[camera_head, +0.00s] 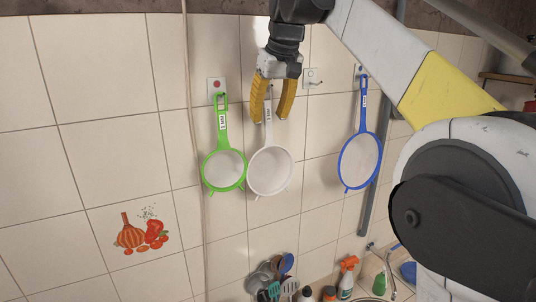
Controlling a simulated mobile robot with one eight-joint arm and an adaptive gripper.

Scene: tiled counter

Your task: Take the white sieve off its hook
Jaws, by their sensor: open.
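The white sieve (270,171) hangs against the tiled wall, between a green sieve and a blue one. My gripper has yellow fingers pointing down and is open. The fingers appear on either side of the upper part of the white handle in this view. I cannot tell the depth between the fingers and the handle, or whether they touch.
A green sieve (224,168) hangs close on the left, and a blue sieve (360,160) hangs on the right. An empty-looking hook (314,78) sits between white and blue. Utensils (270,278) and a spray bottle (347,278) stand below. A vertical pipe (197,150) runs along the wall.

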